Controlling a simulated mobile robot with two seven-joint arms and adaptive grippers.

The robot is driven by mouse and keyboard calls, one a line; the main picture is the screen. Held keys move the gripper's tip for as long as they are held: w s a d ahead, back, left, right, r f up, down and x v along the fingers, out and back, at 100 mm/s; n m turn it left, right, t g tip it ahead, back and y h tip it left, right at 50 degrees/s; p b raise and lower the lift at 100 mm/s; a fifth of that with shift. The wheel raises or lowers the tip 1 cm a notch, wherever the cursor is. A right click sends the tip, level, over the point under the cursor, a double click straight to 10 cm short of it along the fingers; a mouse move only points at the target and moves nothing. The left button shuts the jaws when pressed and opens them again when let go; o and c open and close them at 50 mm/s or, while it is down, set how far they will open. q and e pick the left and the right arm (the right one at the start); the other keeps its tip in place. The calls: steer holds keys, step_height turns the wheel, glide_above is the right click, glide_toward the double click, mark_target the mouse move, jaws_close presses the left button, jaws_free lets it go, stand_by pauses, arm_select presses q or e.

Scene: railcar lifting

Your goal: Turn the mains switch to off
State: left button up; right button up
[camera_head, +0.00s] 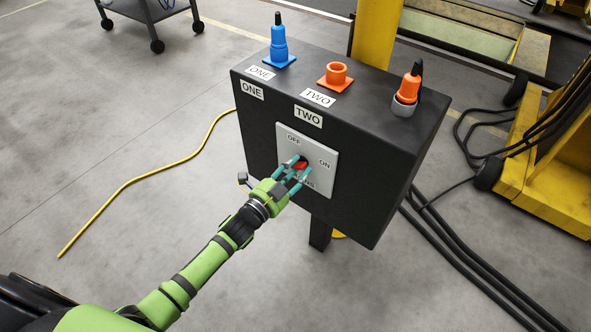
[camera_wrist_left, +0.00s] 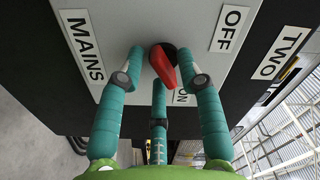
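The mains switch is a red knob (camera_head: 300,164) on a light grey plate (camera_head: 323,178) on the front of a black box. In the left wrist view the red knob (camera_wrist_left: 164,66) sits on a dark round base, its lever pointing towards the ON label (camera_wrist_left: 181,98). The OFF label (camera_wrist_left: 230,28) is at upper right, MAINS (camera_wrist_left: 82,46) at left. My left gripper (camera_head: 297,167) is at the plate, its teal fingers apart on either side of the knob. The right-hand finger is close to the knob; contact is unclear. My right gripper is not in view.
On the black box (camera_head: 262,120) stand a blue plug (camera_head: 279,45), an empty orange socket (camera_head: 336,76) and an orange plug (camera_head: 408,87). A yellow post (camera_head: 376,30) rises behind. Black cables (camera_head: 470,265) lie at right, a yellow cable (camera_head: 140,178) at left.

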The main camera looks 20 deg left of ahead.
arm_select(q)
jaws_close()
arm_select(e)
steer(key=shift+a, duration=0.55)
arm_select(q)
steer(key=shift+n, duration=0.4)
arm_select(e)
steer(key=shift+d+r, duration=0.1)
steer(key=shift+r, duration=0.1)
arm_select(q)
steer(key=shift+d+r+n+p, duration=0.1)
steer(key=shift+n+p, duration=0.6)
steer(key=shift+n, duration=2.05)
steer(key=shift+r+n+p, duration=0.1)
steer(key=shift+n+p, duration=0.6)
steer(key=shift+n, duration=2.05)
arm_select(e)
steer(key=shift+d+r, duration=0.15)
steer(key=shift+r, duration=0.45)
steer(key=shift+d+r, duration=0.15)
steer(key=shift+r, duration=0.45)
